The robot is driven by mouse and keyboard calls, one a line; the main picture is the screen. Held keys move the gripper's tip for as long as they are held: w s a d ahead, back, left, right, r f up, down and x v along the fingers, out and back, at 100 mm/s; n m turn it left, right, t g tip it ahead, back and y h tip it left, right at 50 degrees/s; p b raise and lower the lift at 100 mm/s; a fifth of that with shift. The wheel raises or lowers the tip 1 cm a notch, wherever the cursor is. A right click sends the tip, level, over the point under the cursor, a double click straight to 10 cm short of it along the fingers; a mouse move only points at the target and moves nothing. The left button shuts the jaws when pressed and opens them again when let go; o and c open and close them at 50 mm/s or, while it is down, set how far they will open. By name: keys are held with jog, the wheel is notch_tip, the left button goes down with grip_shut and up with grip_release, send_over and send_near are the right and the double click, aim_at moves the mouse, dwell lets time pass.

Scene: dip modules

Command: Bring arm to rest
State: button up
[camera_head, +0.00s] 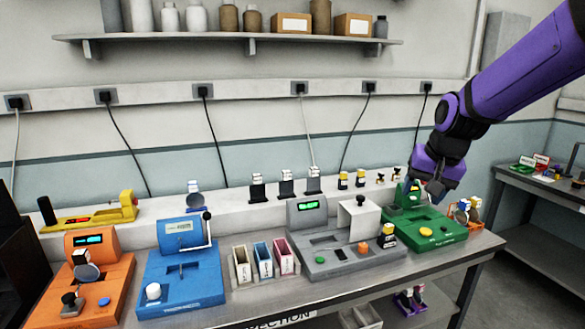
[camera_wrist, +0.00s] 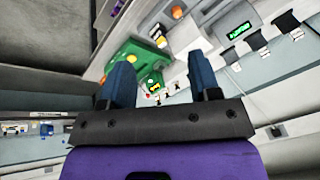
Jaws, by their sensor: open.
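My purple arm (camera_head: 525,70) reaches in from the upper right of the head view. My gripper (camera_head: 436,190) is at the right end of the workbench, above and close behind the green machine (camera_head: 428,232). In the wrist view my gripper (camera_wrist: 162,82) has its two blue fingers wide apart, with nothing between them. The green machine (camera_wrist: 128,60) shows beyond the fingers there. I cannot tell from the head view whether the fingertips touch it.
Orange (camera_head: 100,285), blue (camera_head: 190,275) and grey (camera_head: 340,250) machines stand along the workbench. Three small bins (camera_head: 265,262) sit between blue and grey. A shelf (camera_head: 230,37) with jars and boxes hangs above. A side table (camera_head: 540,190) stands at right, past a floor gap.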

jog(key=s+d+r+n, duration=0.1)
jog(key=s+r, duration=0.2)
jog(key=s, duration=1)
jog(key=s+d+r+n+t+h, duration=0.1)
jog(key=s+r+n, duration=0.1)
jog(key=s, duration=1.1)
jog(key=shift+s+d+r+n, duration=0.3)
jog(key=shift+d+r, duration=0.1)
jog(key=shift+r, duration=0.25)
